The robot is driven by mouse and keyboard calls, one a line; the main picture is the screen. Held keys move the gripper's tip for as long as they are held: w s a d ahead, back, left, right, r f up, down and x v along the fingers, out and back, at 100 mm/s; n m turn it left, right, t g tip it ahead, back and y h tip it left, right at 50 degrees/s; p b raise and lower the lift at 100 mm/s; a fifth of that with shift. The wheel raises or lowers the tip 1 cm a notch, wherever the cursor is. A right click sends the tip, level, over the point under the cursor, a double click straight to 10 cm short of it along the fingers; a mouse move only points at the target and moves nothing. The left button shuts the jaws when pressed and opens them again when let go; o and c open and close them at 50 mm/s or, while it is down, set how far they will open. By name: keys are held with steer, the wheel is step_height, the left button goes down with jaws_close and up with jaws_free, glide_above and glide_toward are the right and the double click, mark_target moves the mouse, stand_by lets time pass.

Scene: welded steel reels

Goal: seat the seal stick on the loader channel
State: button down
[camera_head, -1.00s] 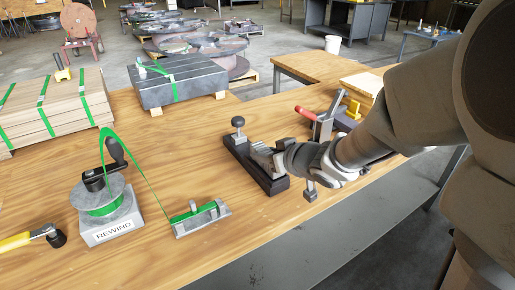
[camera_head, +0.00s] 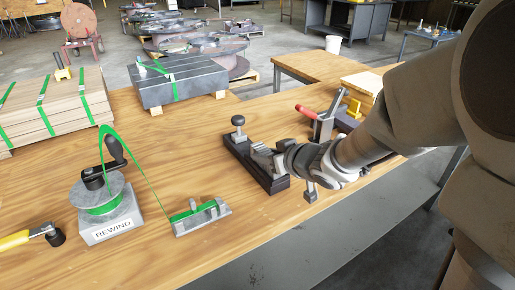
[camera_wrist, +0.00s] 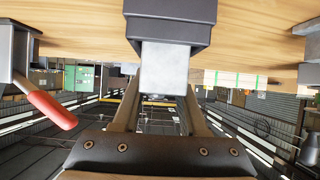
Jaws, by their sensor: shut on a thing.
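The seal stick (camera_wrist: 164,68) is a pale grey metal piece between my gripper's two fingers in the wrist view. My gripper (camera_head: 273,155) is shut on it, and the stick's ridged grey end (camera_head: 260,149) shows in the head view. The loader channel (camera_head: 238,150) is a long dark bar on the bench with a knob at its far left end. The stick is over or against the channel's near right part; the channel's dark end (camera_wrist: 170,10) meets the stick in the wrist view. I cannot tell whether the stick is fully down in the channel.
A rewind stand (camera_head: 108,222) with green strap and a small grey strap holder (camera_head: 203,218) stand to the left. A red-handled tool (camera_head: 322,122) stands behind my gripper to the right. A strapped grey block (camera_head: 180,83) lies at the back. Bench between is clear.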

steer(key=shift+f, duration=0.5)
stand_by(1.3)
steer(key=shift+c, duration=1.8)
jaws_free()
steer(key=c, duration=0.5)
steer(key=o, duration=0.5)
steer(key=shift+s+d, duration=0.1)
steer(key=shift+s+d+r, duration=0.15)
steer(key=shift+s+d, duration=0.05)
steer(key=shift+s, duration=0.05)
steer(key=o, duration=0.4)
steer(key=shift+s+d+r, duration=0.15)
steer(key=shift+s+r, duration=0.1)
steer(key=shift+s, duration=0.05)
steer(key=shift+c, duration=0.2)
steer(key=shift+v, duration=2.65)
